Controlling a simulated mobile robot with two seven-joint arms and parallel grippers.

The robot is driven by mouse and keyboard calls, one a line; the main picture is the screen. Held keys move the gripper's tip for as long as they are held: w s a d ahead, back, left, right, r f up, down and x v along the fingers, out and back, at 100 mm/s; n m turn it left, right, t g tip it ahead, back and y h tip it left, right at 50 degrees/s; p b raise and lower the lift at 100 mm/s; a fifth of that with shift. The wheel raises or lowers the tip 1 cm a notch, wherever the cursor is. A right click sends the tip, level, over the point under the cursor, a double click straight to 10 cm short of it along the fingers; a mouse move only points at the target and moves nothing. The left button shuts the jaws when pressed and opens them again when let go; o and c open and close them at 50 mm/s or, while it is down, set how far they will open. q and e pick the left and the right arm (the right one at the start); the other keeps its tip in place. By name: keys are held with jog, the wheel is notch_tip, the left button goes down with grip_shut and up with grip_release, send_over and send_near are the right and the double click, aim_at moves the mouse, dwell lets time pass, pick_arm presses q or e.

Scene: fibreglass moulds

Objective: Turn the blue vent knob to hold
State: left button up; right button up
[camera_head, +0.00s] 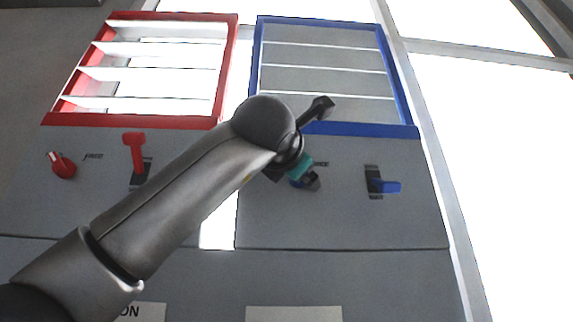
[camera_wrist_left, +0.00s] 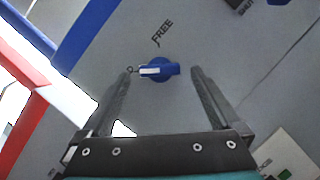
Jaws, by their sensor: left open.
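The blue vent knob (camera_wrist_left: 168,70) sits on a grey panel in the left wrist view. Its white-marked end points left, towards a small round mark. The label FREE (camera_wrist_left: 162,33) is printed above it in that view. My left gripper (camera_wrist_left: 161,74) is open, with one finger on each side of the knob in the picture; I cannot tell whether the tips reach around it. No contact shows. In the head view my left gripper (camera_head: 305,182) is at the panel under the blue frame, and the arm hides most of the knob. My right gripper is not in view.
A blue lever (camera_head: 386,187) in a dark slot is right of the knob. A red knob (camera_head: 63,166) and a red lever (camera_head: 134,150) are on the left panel. A red louvred frame (camera_head: 228,70) and a blue one (camera_head: 400,80) stand above. Pale label plates (camera_head: 293,314) are below.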

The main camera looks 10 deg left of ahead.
pick_arm(q)
jog(key=b+v, duration=0.4)
jog(key=v, duration=1)
